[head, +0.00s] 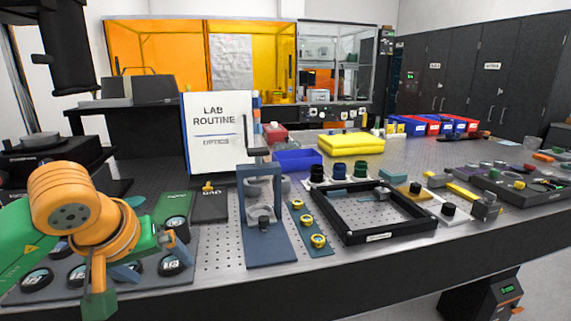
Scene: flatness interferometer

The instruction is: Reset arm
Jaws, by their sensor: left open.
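My left arm comes in from the left, with green links and orange joints. Its left gripper (152,262) is over the dark tray of round optics (205,262) at the front left of the bench. Its blue-grey fingers are spread apart with nothing seen between them. The arm hides part of the tray and some of the round pieces. My right arm and right gripper do not show.
Right of the tray stands a blue interferometer frame (262,212), with gold-ringed parts (318,240) beside it. A black square frame (375,237) lies farther right. A white "LAB ROUTINE" board (216,133) stands behind. The perforated bench strip before the blue stand is clear.

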